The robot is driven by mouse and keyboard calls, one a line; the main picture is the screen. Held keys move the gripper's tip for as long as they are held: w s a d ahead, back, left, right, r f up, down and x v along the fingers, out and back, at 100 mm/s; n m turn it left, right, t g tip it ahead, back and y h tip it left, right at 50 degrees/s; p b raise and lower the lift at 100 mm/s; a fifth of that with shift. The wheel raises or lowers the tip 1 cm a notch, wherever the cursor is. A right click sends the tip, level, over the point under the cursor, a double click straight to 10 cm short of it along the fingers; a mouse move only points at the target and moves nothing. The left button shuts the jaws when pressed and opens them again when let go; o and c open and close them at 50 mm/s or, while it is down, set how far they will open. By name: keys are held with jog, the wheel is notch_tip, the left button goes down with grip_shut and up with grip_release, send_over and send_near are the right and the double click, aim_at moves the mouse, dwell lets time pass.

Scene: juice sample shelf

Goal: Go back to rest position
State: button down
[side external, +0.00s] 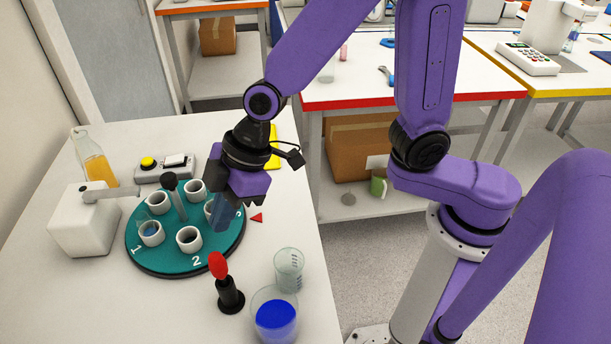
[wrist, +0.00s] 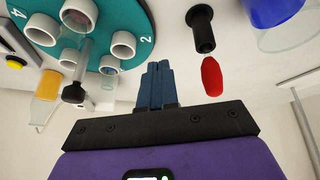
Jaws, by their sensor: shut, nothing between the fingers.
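My gripper (side external: 226,217) is shut and empty, pointing down above the right part of the teal round carousel (side external: 145,257) in the side external view. In the wrist view its blue fingers (wrist: 158,66) are pressed together with nothing between them. The carousel carries several white cups (side external: 189,239) and the numbers 1 and 2 show on its rim. The gripper hides part of the carousel's right side. One cup, at number 1, holds a clear vessel with some blue in it.
A red-tipped black-based tool (side external: 230,295), an empty beaker (side external: 289,268) and a beaker with blue liquid (side external: 275,318) stand at the front right. A white box with an arm (side external: 80,225), an orange-filled bottle (side external: 98,168) and a yellow-button panel (side external: 165,168) stand left and behind.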

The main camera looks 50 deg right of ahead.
jog(key=s+d+r+m+g+h, duration=0.1)
jog(key=s+d+h, duration=0.1)
jog(key=s+d, duration=0.6)
jog(key=s+d+r+m+g+h, duration=0.1)
jog(key=s+d, duration=0.7)
jog(key=d, duration=0.8)
jog(key=shift+s+r+h, duration=0.2)
jog(key=shift+r+h, duration=0.2)
jog(key=shift+h, duration=0.3)
